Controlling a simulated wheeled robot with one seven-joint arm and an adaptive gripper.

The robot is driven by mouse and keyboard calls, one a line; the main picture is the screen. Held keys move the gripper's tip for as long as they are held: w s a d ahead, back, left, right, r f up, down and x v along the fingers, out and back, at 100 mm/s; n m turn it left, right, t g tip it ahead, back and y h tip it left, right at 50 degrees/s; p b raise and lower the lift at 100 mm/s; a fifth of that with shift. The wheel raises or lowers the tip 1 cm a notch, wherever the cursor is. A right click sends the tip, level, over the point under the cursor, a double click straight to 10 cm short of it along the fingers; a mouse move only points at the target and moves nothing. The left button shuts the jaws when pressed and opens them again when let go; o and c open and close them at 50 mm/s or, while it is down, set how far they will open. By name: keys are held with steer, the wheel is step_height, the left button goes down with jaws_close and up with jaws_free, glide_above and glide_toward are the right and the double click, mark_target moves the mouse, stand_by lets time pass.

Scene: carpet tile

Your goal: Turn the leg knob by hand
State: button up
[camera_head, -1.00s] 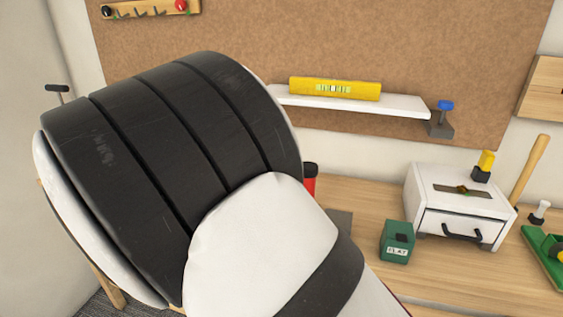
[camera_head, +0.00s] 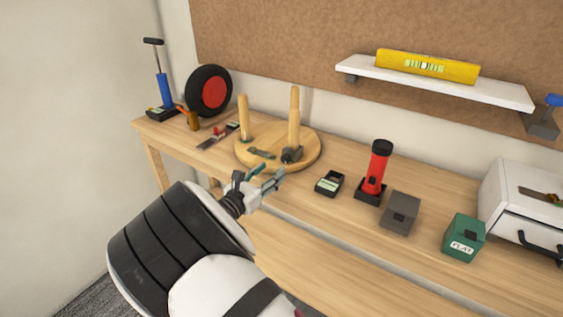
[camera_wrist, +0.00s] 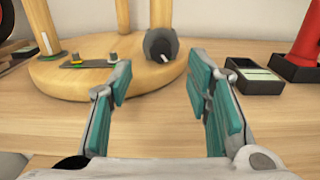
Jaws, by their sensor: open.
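A round wooden board (camera_head: 250,165) with upright wooden legs lies on the workbench, like an upturned stool. A dark grey knob (camera_head: 292,155) sits at the foot of the right leg (camera_head: 294,115). In the wrist view the knob (camera_wrist: 160,46) has a pale mark on its face and lies beyond the fingertips, roughly centred between them. A flat metal plate with small knobs (camera_wrist: 90,62) lies left of it on the board. My gripper (camera_head: 268,178) is open and empty in front of the board's near edge, with its teal pads (camera_wrist: 160,82) apart, touching nothing visible.
A wheel (camera_head: 209,91) and blue pump (camera_head: 164,90) stand left.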

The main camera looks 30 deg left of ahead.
mark_target(284, 159)
steer(key=w, duration=0.6)
steer(key=shift+w+d, duration=0.25)
steer(key=shift+d, duration=0.05)
jaws_close()
